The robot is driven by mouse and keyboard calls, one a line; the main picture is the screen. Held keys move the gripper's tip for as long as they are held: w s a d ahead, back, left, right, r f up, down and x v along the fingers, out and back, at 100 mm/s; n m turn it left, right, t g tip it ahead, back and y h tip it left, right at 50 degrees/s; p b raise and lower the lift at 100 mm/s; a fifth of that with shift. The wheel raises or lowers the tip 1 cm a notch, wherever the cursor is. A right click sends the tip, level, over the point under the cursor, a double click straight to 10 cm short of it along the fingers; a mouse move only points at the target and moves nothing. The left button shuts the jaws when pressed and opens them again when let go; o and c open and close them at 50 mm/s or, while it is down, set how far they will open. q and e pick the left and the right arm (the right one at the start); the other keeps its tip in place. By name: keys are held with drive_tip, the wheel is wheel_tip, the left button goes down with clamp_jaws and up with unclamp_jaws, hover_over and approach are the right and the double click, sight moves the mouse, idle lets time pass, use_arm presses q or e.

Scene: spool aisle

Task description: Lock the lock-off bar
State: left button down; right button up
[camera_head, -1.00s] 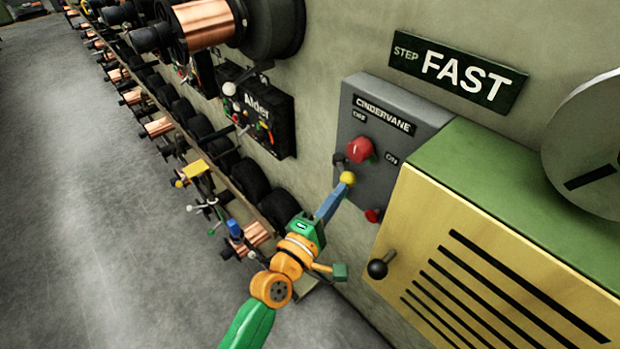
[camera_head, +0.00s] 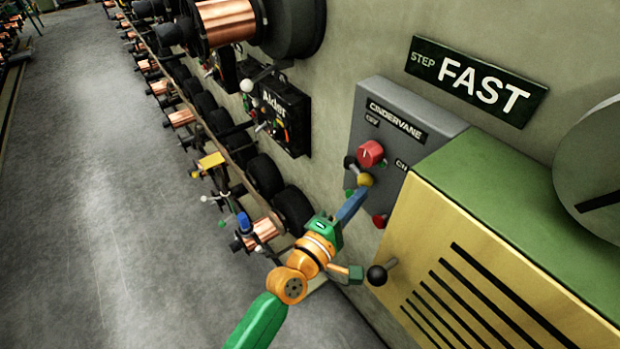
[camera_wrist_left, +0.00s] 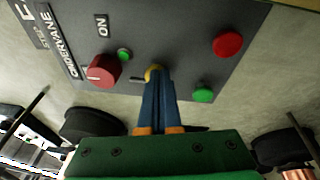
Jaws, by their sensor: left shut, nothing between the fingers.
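The grey CINDERVANE panel (camera_head: 372,92) on the wall carries a red knob (camera_head: 370,153) between OFF and ON labels. A yellow ball (camera_head: 365,180) sits below the knob, with a dark ball-ended piece (camera_head: 350,162) beside it; I cannot tell exactly which part is the lock-off bar. My left gripper (camera_head: 361,191) is shut and empty, its blue fingertips at the yellow ball. In the left wrist view the shut fingers (camera_wrist_left: 155,80) reach the yellow ball (camera_wrist_left: 153,72) and partly cover it; contact is unclear. The red knob (camera_wrist_left: 102,70) is just left of them.
A yellow cabinet with a green top (camera_head: 500,180) juts out right of the panel, with a black ball handle (camera_head: 377,275) close to my left arm. The Alder box (camera_head: 278,110) and rows of copper spools (camera_head: 182,118) line the wall. The floor aisle (camera_head: 100,200) is clear.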

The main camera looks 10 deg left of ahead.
use_arm(q)
drive_tip(key=v, duration=0.7)
idle(0.4)
